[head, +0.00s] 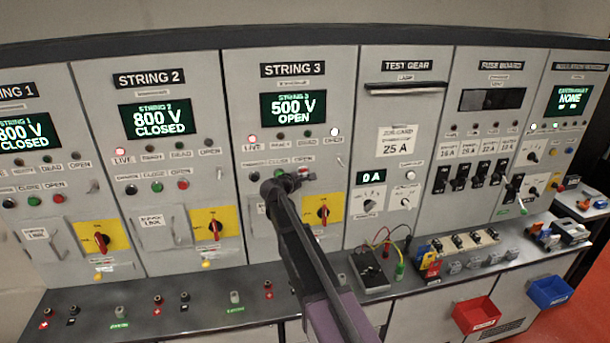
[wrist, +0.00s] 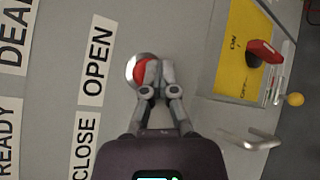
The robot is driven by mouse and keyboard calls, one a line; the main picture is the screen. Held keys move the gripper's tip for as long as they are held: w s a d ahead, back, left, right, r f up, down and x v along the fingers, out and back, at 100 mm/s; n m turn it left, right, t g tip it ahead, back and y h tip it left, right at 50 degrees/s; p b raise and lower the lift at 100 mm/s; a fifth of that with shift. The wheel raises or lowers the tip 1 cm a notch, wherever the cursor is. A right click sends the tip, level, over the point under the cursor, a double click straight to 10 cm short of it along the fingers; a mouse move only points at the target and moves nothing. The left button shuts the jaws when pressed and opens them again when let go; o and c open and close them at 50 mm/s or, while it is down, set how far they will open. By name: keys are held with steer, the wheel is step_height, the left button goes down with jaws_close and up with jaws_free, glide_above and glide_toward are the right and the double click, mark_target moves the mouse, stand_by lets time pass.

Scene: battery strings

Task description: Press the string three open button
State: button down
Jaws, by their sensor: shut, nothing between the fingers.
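The String 3 panel (head: 232,110) has a screen (head: 293,108) reading 500 V OPEN. Its red open button (head: 304,170) sits right of the green one. In the wrist view the red button (wrist: 139,72) shows in its silver ring beside the OPEN label (wrist: 96,68), its right part hidden by my fingertips. My gripper (head: 309,177) is shut and empty, with its tips over the button; the wrist view shows the closed fingers (wrist: 157,70) there too. I cannot tell whether they touch it or whether it is pushed in.
A red rotary handle (head: 323,211) on a yellow plate is below right of the button. In the wrist view the handle (wrist: 264,52) and a grey door handle (wrist: 250,138) stick out on the right. A tester with leads (head: 369,269) sits on the ledge.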

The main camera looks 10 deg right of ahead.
steer(key=shift+w+r, duration=0.1)
steer(key=shift+w, duration=0.35)
stand_by(0.6)
steer(key=shift+s+f, duration=0.2)
steer(key=shift+s, duration=0.15)
stand_by(0.4)
steer(key=s, duration=0.5)
steer(key=shift+s+d, duration=0.1)
steer(key=shift+s, duration=0.3)
stand_by(0.7)
